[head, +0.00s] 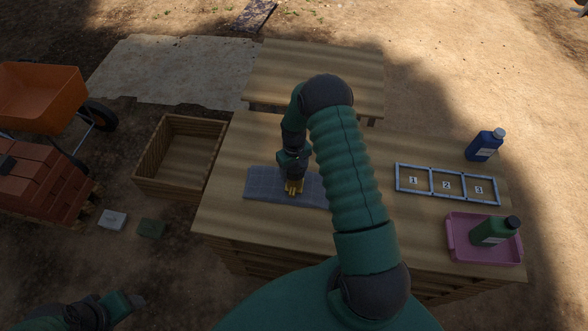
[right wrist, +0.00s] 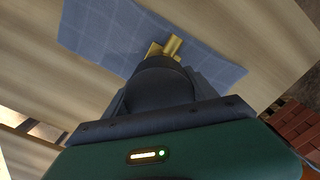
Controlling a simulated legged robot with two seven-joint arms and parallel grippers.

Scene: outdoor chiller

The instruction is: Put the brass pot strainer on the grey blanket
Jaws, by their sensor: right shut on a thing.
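The grey blanket (head: 262,183) lies flat on the wooden table; in the right wrist view the blanket (right wrist: 100,35) looks blue-grey with a faint grid. My right gripper (head: 293,184) is over the blanket and shut on the brass pot strainer (head: 294,190). The strainer also shows in the right wrist view (right wrist: 173,45), at the gripper's tip against the blanket. I cannot tell whether the strainer touches the cloth. My left arm (head: 122,303) shows at the lower left, away from the table, and its fingers are not clear.
A numbered three-part frame (head: 446,184), a blue bottle (head: 484,146) and a pink tray (head: 457,251) with a green bottle (head: 494,231) are on the table's right. An empty wooden crate (head: 160,151), bricks (head: 40,185) and an orange wheelbarrow (head: 40,95) stand left.

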